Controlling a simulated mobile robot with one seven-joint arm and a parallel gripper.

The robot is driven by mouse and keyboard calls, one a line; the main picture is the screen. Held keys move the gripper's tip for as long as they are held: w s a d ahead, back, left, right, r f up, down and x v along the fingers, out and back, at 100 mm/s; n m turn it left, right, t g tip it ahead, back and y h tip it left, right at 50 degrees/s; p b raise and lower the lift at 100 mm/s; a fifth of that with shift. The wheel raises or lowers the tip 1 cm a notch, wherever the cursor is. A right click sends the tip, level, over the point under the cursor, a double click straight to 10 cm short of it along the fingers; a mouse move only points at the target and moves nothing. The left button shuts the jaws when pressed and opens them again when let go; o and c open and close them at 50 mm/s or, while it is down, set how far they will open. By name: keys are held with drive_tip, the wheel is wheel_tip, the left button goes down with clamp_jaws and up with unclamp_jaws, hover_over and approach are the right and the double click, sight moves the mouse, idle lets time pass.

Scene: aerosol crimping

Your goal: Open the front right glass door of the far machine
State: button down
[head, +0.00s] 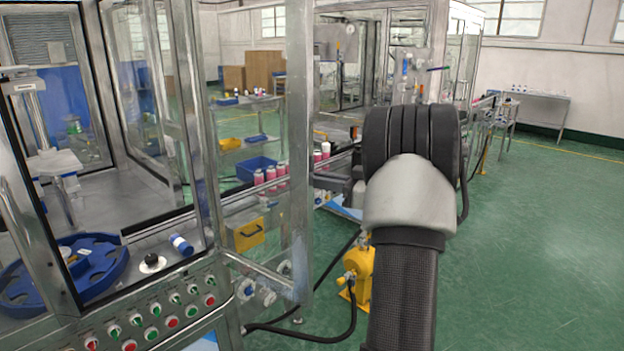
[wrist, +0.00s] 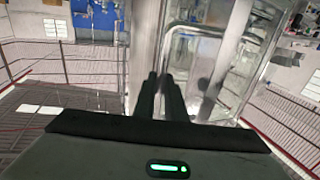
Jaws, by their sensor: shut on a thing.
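The far machine (head: 383,18), a metal frame with glass panels, stands behind my raised arm in the head view. My arm hides part of it, and hides my gripper there. In the wrist view my gripper (wrist: 164,88) points at a glass door (wrist: 217,75) with a metal frame. Its two dark fingers are close together, shut at a bent metal tube handle (wrist: 192,32) on the door. The exact contact at the fingertips is hard to see. I cannot tell from these views how far the door stands open.
A near machine with a glass panel fills the left, with a button panel (head: 150,318) and a blue round tray (head: 100,262). Pink-bodied cans (head: 270,176) stand in a row. A yellow floor unit (head: 358,275) with black hoses is beside my arm. The green floor at right is clear.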

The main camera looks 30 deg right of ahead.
drive_tip(key=shift+w+a+r, duration=0.1)
drive_tip(key=shift+a+r, duration=0.1)
drive_tip(key=shift+r, duration=0.05)
drive_tip(key=c, duration=1.8)
unclamp_jaws()
drive_tip(key=shift+f, duration=0.1)
drive_tip(key=shift+d+f, duration=0.1)
drive_tip(key=shift+d, duration=0.05)
drive_tip(key=b+v, duration=0.2)
drive_tip(key=v, duration=1.5)
drive_tip(key=shift+s, duration=0.25)
drive_tip(key=shift+w, duration=0.15)
